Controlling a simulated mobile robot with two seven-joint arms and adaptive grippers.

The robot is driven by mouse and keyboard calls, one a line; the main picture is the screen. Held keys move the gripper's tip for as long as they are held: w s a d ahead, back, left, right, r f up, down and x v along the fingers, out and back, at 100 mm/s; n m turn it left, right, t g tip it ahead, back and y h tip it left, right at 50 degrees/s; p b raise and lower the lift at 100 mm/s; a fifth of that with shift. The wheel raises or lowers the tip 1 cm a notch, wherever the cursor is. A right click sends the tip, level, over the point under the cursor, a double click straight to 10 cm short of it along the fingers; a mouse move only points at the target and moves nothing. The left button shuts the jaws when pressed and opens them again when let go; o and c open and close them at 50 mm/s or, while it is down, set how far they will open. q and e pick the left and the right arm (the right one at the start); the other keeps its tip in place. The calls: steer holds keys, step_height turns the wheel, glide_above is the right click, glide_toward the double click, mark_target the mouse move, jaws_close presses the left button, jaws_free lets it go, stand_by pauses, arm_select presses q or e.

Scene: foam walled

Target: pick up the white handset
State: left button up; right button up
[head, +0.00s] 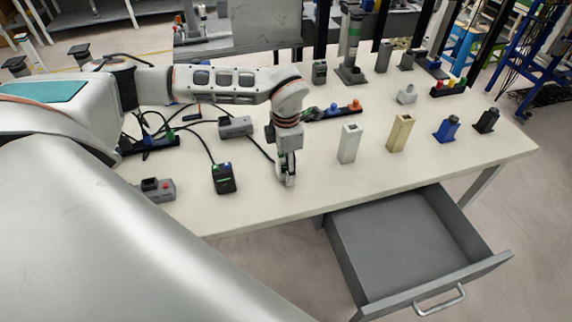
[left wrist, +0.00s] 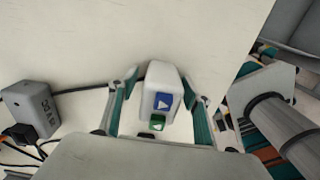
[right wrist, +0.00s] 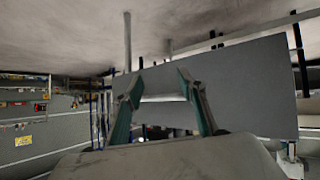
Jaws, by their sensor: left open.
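The white handset (left wrist: 162,80) shows in the left wrist view, a white block with a blue button and a green button on its face. My left gripper (left wrist: 160,88) is open, with one finger on each side of the handset and narrow gaps visible. In the head view, my left gripper (head: 287,182) points down at the table near its front edge and largely hides the handset. My right gripper (right wrist: 157,75) is open and empty in the right wrist view; it is outside the head view.
White (head: 349,145) and tan (head: 400,134) blocks stand to the right. A grey drawer (head: 400,235) is open below the front edge. Cables run behind.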

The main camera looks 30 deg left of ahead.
arm_select(q)
steer(key=c, duration=1.3)
steer(key=shift+r, duration=0.2)
